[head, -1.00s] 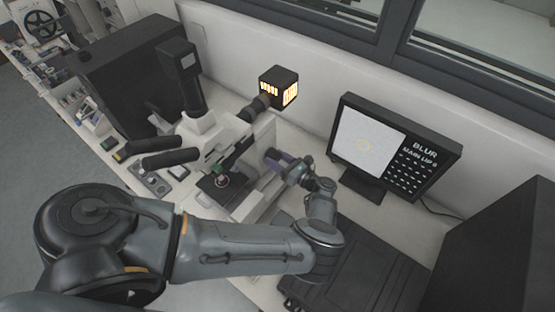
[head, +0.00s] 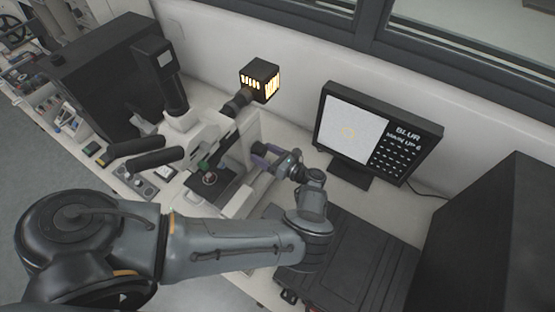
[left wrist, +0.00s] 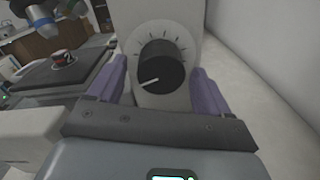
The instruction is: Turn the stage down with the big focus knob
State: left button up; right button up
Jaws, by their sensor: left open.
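The big focus knob (left wrist: 162,68) is black with a white pointer line, on a pale panel with dial marks in the left wrist view. The pointer aims to the lower left. My left gripper (left wrist: 164,92) has its two purple fingers apart, one on each side of the knob. I cannot tell whether they touch it. In the head view my left gripper (head: 264,157) is at the right side of the microscope (head: 208,132), and the knob is hidden there. The dark stage (head: 212,181) carries a small round sample. My right gripper is not in view.
A monitor (head: 375,133) behind my left wrist reads "BLUR" and "MAIN UP 6". A lit lamp box (head: 260,80) stands at the microscope's back. A black case (head: 350,262) lies to the right of my forearm. A white wall runs along the back.

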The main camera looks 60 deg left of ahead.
pick_arm(q)
jog(key=v, duration=1)
jog(key=shift+p, duration=0.4)
jog(key=shift+d, duration=0.1)
